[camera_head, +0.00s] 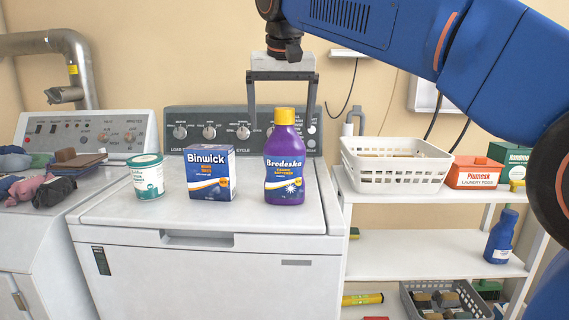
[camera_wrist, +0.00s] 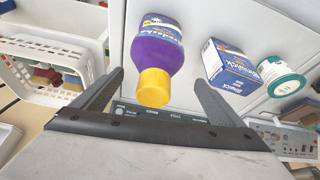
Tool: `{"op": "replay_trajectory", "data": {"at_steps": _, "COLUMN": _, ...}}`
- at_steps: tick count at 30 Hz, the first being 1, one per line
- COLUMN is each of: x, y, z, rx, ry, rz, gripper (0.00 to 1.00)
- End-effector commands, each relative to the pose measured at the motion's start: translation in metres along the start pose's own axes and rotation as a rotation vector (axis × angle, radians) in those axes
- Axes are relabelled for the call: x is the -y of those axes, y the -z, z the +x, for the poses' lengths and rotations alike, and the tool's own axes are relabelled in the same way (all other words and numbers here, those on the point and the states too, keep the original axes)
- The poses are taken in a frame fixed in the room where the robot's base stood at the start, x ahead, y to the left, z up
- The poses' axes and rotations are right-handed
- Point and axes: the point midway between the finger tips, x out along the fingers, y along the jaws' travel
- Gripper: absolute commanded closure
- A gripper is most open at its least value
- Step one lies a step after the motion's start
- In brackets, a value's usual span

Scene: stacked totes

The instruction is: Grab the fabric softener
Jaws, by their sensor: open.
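The fabric softener (camera_head: 284,165) is a purple bottle with a yellow cap and a "Brodeska" label. It stands upright on the white washing machine, right of a blue Binwick box. It also shows in the wrist view (camera_wrist: 158,45), with its cap between and beyond the fingers. My gripper (camera_head: 281,112) points down at the height of the cap and looks to be behind the bottle in the head view. The gripper also shows in the wrist view (camera_wrist: 160,80). It is open and holds nothing; I cannot tell the exact gap to the bottle.
The Binwick box (camera_head: 210,173) and a white-green tin (camera_head: 147,176) stand left of the bottle. A white basket (camera_head: 396,167) and a red box (camera_head: 474,173) sit on the right shelf. The control panel (camera_head: 240,132) rises behind. The machine top's front is clear.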

Motion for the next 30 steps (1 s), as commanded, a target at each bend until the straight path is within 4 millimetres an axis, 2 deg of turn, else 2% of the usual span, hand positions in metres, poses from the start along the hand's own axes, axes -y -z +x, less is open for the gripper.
{"op": "replay_trajectory", "data": {"at_steps": 5, "x": -0.002, "y": 0.001, "z": 0.013, "rx": 0.001, "ry": -0.001, "rz": 0.0, "gripper": 0.08}}
{"op": "replay_trajectory", "data": {"at_steps": 13, "x": -0.005, "y": 0.002, "z": 0.047, "rx": 0.0, "ry": -0.001, "rz": 0.001, "gripper": 0.08}}
{"op": "replay_trajectory", "data": {"at_steps": 23, "x": -0.005, "y": 0.002, "z": 0.053, "rx": -0.002, "ry": 0.0, "rz": 0.001, "gripper": 0.08}}
{"op": "replay_trajectory", "data": {"at_steps": 30, "x": -0.005, "y": 0.002, "z": 0.053, "rx": -0.001, "ry": 0.0, "rz": 0.001, "gripper": 0.65}}
